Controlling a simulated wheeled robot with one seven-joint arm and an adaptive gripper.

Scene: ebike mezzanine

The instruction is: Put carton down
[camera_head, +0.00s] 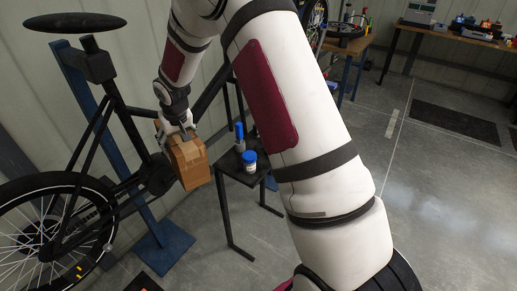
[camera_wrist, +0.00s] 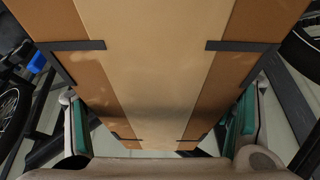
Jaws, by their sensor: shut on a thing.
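The carton (camera_head: 192,165) is a brown cardboard box with a lighter tape strip. My gripper (camera_head: 178,131) is shut on its upper part and holds it in the air, slightly tilted, in front of the bike frame. In the wrist view the carton (camera_wrist: 160,60) fills the middle, with its tape strip running lengthwise. My gripper's green-padded fingers (camera_wrist: 160,130) sit at its two sides. The carton's lower end is hidden in the wrist view.
A small black table (camera_head: 232,172) stands just right of the carton, carrying a white jar with a blue lid (camera_head: 249,161) and a blue bottle (camera_head: 239,137). A bike (camera_head: 120,110) on a blue stand (camera_head: 163,247) is at left. Workbenches (camera_head: 450,35) stand at back right. Open floor (camera_head: 440,200) lies at right.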

